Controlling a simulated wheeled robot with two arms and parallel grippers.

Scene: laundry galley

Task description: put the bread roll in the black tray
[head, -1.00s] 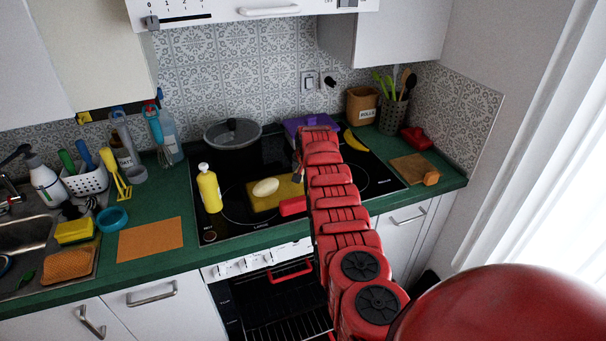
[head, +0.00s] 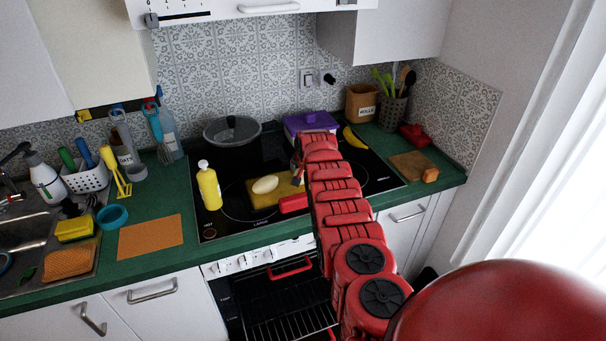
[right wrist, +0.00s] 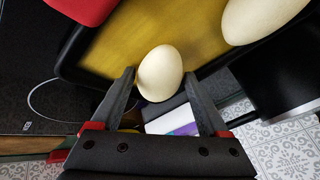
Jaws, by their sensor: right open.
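The tray (head: 262,205) on the hob has a yellow inner surface; the right wrist view shows its black rim (right wrist: 75,73). One pale oval thing (head: 265,185) lies on it and also shows at the top right of the wrist view (right wrist: 262,18). A second pale, rounded thing (right wrist: 160,73) shows between my right gripper's fingertips, over the tray's edge; in the head view it is hidden. I cannot tell which one is the bread roll. My right gripper (right wrist: 163,88) is open, its fingers either side of the second thing; contact is unclear. My left gripper is not in view.
A red thing (head: 293,204) is at the tray's right front. A purple-lidded box (head: 310,121) and a banana (head: 354,138) are at the back. The counter's orange mat (head: 150,236) is bare.

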